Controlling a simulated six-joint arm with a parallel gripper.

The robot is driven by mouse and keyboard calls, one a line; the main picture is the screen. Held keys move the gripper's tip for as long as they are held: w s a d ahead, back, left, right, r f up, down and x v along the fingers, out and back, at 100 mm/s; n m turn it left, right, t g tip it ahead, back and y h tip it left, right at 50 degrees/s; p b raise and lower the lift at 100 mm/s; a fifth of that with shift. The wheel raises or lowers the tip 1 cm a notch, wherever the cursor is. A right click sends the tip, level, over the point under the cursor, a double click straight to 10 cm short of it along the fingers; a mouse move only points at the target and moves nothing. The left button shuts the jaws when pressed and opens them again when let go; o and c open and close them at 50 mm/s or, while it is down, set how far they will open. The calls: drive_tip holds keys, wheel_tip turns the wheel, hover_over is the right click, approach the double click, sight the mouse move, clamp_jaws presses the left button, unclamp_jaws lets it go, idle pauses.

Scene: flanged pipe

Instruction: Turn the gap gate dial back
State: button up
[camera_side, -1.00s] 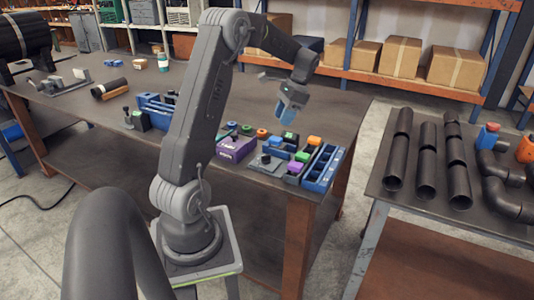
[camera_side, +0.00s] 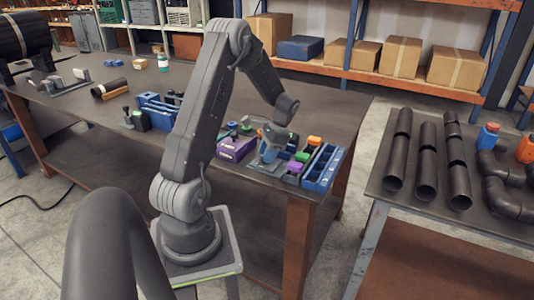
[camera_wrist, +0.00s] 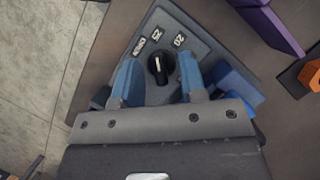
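The gap gate dial is a black round knob (camera_wrist: 161,67) with a pale pointer line, on a grey plate (camera_wrist: 178,24) marked "OPEN", "25" and "20" in the wrist view. My gripper (camera_wrist: 159,82) is open, with one blue finger on each side of the knob and visible space between the knob and both fingers. In the side view my gripper (camera_side: 270,152) is low over the front right part of the workbench. It hides the dial there.
A purple box (camera_side: 236,148) stands left of my gripper. A blue tray (camera_side: 322,168) and small blocks with green, orange and purple tops stand close on the right. Black pipes (camera_side: 426,160) lie on another table.

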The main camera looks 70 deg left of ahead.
drive_tip(key=shift+f, duration=0.1)
clamp_jaws()
idle(0.3)
drive_tip(key=shift+n, duration=0.4)
drive_tip(key=n+h, duration=0.1)
drive_tip(key=n, duration=0.2)
drive_tip(key=shift+s+n+h, duration=0.15)
drive_tip(key=shift+n+h, duration=0.25)
drive_tip(key=n+t+h, duration=0.1)
drive_tip(key=n, duration=0.3)
drive_tip(key=shift+a+f, duration=0.1)
drive_tip(key=shift+n+h, duration=0.3)
unclamp_jaws()
